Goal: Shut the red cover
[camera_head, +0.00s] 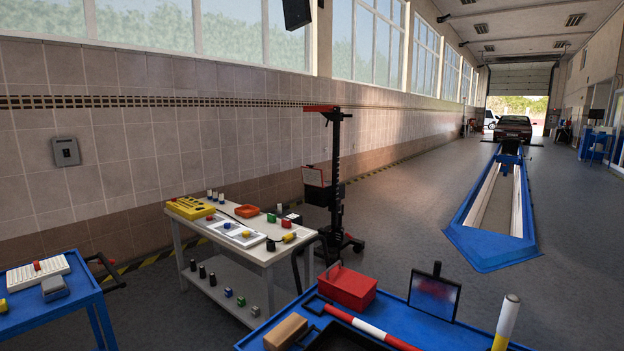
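A red box (347,287) sits on the blue workbench (400,320) at the bottom. Its top looks flat and closed, but I cannot tell whether that top is a separate cover. A tilted panel with a red edge (313,177) stands above a dark box (325,193) by the wall, beside the black jack post (336,160). It may be a raised lid; it is too small to tell. Neither of my grippers shows in the head view.
A blue cart (60,310) stands at the lower left. A long blue-framed pit (495,250) lies at the right. Grey floor between is clear.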

